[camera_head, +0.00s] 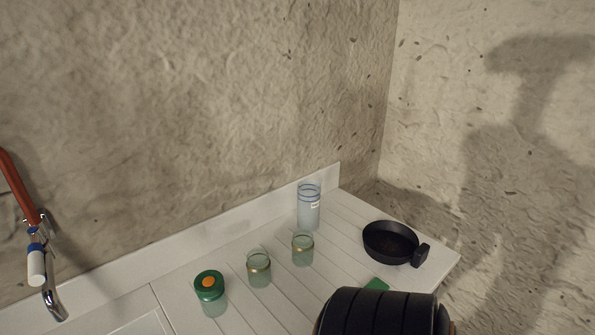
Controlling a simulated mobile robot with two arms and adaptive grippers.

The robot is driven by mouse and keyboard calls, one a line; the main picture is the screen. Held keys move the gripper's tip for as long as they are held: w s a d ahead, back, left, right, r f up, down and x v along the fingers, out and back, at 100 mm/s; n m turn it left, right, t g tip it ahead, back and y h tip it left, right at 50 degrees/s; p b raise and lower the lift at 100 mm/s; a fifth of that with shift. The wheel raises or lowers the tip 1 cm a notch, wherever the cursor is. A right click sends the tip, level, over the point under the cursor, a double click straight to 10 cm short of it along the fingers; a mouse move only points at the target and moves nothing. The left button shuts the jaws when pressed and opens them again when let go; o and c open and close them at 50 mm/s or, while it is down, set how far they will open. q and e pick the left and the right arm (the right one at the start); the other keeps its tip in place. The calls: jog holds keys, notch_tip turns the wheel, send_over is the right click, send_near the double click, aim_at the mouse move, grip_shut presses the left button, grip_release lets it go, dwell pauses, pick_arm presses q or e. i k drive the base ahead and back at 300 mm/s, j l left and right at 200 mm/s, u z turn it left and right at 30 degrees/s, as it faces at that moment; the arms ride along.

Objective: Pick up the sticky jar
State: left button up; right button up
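Several jars stand upright on the white ribbed counter. A squat green-tinted jar with a green lid (211,292) bearing an orange disc is at the front left. Two open-looking greenish jars stand to its right, one in the middle (260,271) and one farther right (302,250). A taller bluish clear jar (308,207) with a small white label stands at the back by the ledge. I cannot tell which jar is sticky. Neither gripper shows. A black ribbed rounded part, likely my arm, covers the bottom right.
A black round pan (390,242) with a short handle sits near the counter's right edge. A green flat thing (377,284) is partly hidden behind the black part. A tap (37,265) with red, blue and white parts is at left. The ribbed counter (345,222) has bare room between jars and pan.

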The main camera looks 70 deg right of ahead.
aim_at(258, 267)
jog(key=z, duration=1.8)
